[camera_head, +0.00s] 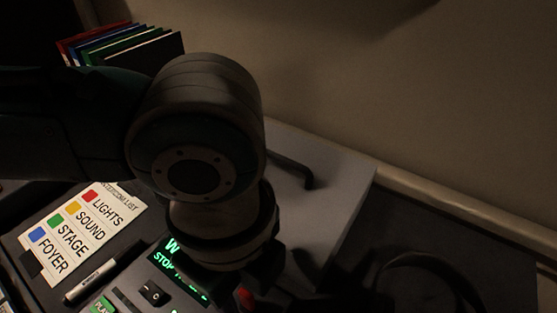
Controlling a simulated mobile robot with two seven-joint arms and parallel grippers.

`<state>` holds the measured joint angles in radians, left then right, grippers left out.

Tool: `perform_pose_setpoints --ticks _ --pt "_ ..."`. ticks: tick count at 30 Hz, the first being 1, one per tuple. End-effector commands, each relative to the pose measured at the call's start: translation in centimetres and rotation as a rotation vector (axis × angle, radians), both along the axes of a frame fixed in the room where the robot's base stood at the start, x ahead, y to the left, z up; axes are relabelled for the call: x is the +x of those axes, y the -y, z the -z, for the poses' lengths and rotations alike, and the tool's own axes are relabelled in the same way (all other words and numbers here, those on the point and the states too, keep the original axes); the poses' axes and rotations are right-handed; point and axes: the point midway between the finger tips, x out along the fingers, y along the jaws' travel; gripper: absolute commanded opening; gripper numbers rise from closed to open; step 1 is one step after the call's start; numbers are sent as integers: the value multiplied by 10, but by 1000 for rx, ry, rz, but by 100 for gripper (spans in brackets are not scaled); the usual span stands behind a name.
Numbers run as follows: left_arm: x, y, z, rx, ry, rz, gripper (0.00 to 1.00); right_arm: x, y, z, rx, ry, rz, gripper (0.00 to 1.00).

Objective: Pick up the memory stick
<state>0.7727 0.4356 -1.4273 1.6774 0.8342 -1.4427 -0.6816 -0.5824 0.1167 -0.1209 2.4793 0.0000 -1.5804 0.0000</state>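My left arm comes in from the left and bends down over the desk. My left gripper (262,277) is at its lower end, a dark shape over the right side of a green-lit display; its fingers are too dark and hidden to tell open from shut. I cannot make out the memory stick for certain. A small red object (246,298) shows just below the gripper, partly hidden, and I cannot tell what it is. A small black piece with a white mark (153,293) sits left of the display's lower part. My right gripper is not in view.
A label card (82,232) reading LIGHTS, SOUND, STAGE, FOYER lies at left, with a marker pen (91,279) below it. Coloured folders (119,46) stand at the back left. A black handle (292,169) rises from a grey top. A dark curved band (430,262) lies right.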

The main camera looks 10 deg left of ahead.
Motion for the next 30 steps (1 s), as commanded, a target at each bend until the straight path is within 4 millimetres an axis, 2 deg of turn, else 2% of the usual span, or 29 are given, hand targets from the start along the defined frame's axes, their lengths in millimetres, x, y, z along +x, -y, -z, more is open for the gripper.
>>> perform_pose_setpoints --ticks 5,18,30 --pt "0 0 0 0 1 0 46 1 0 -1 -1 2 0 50" --pt "0 0 -1 0 1 0 0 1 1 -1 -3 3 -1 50" --pt "0 0 -1 0 1 0 0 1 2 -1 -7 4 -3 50"
